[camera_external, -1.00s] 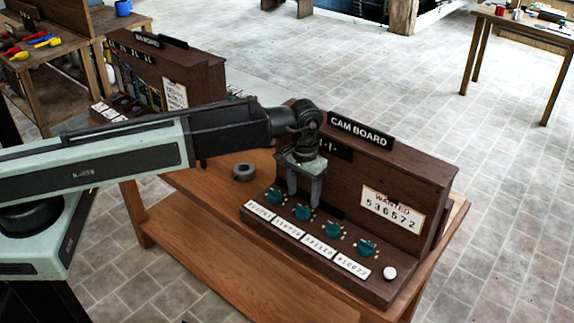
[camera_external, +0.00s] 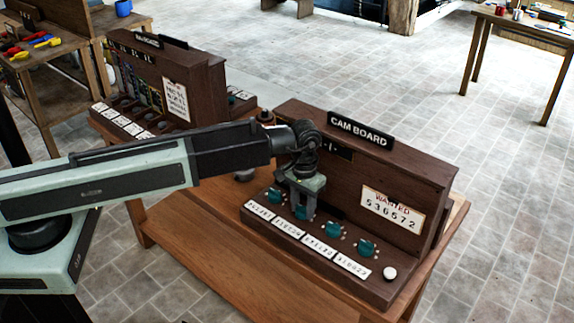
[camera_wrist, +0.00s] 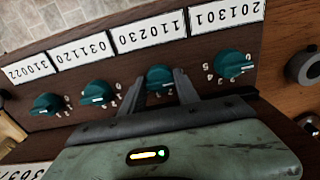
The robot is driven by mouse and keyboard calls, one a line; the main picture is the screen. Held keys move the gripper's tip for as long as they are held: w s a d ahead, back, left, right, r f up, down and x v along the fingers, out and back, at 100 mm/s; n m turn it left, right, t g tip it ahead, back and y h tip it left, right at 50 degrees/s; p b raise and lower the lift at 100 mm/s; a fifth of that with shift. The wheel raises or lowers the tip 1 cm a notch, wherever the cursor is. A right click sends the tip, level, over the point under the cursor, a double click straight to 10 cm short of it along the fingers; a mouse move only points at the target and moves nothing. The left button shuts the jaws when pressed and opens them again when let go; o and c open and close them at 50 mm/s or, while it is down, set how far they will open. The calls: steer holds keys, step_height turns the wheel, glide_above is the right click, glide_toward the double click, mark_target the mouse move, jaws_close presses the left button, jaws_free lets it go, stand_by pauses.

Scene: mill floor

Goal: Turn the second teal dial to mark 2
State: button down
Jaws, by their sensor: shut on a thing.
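The cam board (camera_external: 415,185) has a row of teal dials along its front ledge. My gripper (camera_external: 304,214) points down over the second teal dial (camera_external: 301,212) from the left. In the wrist view, which shows the board upside down, this dial (camera_wrist: 160,77) is second from the right, between the fingers of my gripper (camera_wrist: 162,82). The fingers are shut on it. Its scale is partly hidden by the fingers, so I cannot tell which mark it points to. The first dial (camera_external: 274,194), third dial (camera_external: 333,229) and fourth dial (camera_external: 366,248) stand free.
Number cards (camera_external: 318,248) lie in front of the dials. A white button (camera_external: 390,273) is at the ledge's right end. A "WANTED 536572" card (camera_external: 391,206) is on the upright face. A second board (camera_external: 205,85) stands behind my arm. Open tiled floor lies right.

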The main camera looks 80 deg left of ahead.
steer(key=shift+m, duration=0.3)
steer(key=m, duration=0.6)
steer(key=shift+m, duration=0.3)
steer(key=m, duration=0.3)
steer(key=shift+m, duration=2.1)
steer(key=c, duration=0.9)
jaws_free()
